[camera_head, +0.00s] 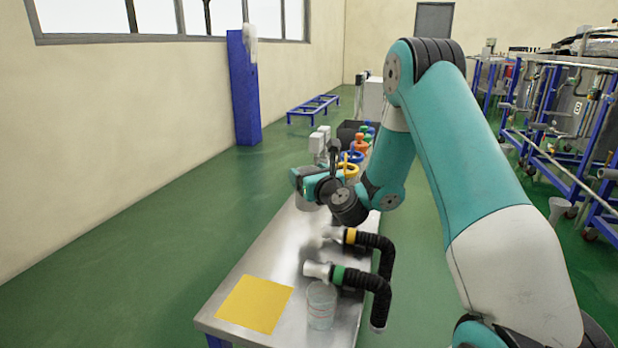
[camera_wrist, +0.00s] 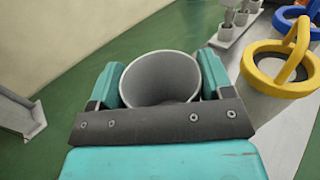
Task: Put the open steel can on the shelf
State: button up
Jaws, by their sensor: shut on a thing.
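The open steel can (camera_wrist: 160,78) is a grey, lidless cylinder seen from above in the wrist view, its mouth open and its inside looking empty. My gripper (camera_head: 305,183) is shut on it, with one teal finger on each side. In the head view a small part of the can (camera_head: 307,204) shows below the gripper, over the left edge of the steel table (camera_head: 262,262). How far the can's bottom is above any surface is hidden. I cannot identify the shelf with certainty in either view.
A can with a yellow ring lid (camera_wrist: 283,75) stands right of my gripper, near a blue ring lid (camera_wrist: 290,17). Green floor lies left.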

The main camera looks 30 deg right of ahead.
notch_tip(320, 180, up, 13)
jog(key=p, duration=0.8)
jog(key=shift+p, duration=0.4)
jog(key=shift+s+d+f, duration=0.1)
jog(key=shift+d+f, duration=0.05)
